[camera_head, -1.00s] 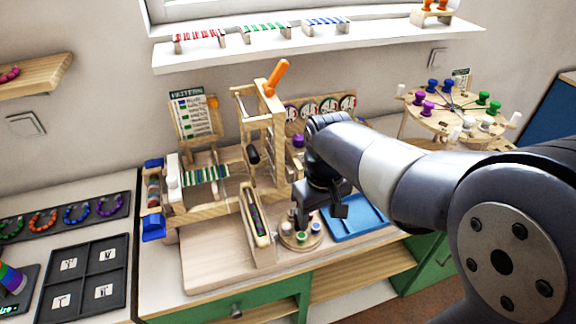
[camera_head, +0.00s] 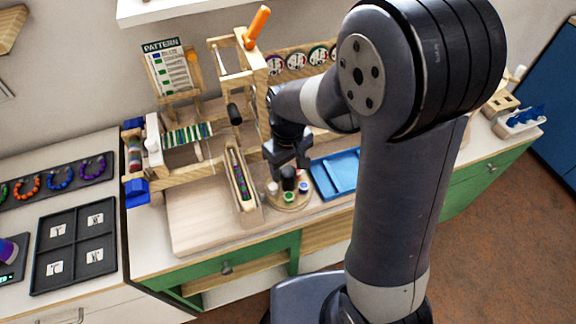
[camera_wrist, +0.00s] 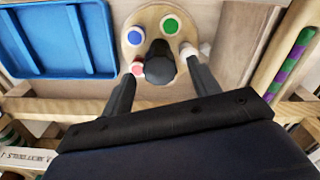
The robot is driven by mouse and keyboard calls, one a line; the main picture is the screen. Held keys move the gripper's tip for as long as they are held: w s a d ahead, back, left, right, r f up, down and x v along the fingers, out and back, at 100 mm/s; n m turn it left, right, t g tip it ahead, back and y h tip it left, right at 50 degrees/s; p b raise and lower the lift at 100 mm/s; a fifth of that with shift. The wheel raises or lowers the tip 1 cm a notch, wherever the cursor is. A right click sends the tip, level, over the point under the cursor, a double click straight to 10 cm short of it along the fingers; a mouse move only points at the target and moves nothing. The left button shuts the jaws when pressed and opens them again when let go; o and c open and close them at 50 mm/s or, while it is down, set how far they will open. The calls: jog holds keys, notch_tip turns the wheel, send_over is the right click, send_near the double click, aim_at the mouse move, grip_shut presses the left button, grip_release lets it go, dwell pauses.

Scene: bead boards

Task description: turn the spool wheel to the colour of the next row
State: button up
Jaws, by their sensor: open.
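The spool wheel (camera_head: 289,207) is a small round wooden disc on the bench; it also shows in the wrist view (camera_wrist: 152,27). Its rim carries a blue spool (camera_wrist: 135,36), a green spool (camera_wrist: 170,25), a red spool (camera_wrist: 137,69) and a pale one (camera_wrist: 188,50). A dark knob (camera_wrist: 160,66) stands at its centre. My gripper (camera_wrist: 161,62) is open, one finger on each side of the knob; contact cannot be told. In the head view my gripper (camera_head: 287,168) is above the wheel.
A wooden holder with purple and green beads (camera_head: 240,176) stands close left of the wheel. A blue tray (camera_head: 337,174) lies close right. The loom with green and white rows (camera_head: 188,138) is further left. The wooden board (camera_head: 205,222) at front left is clear.

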jog(key=shift+f, duration=0.5)
jog(key=c, duration=1)
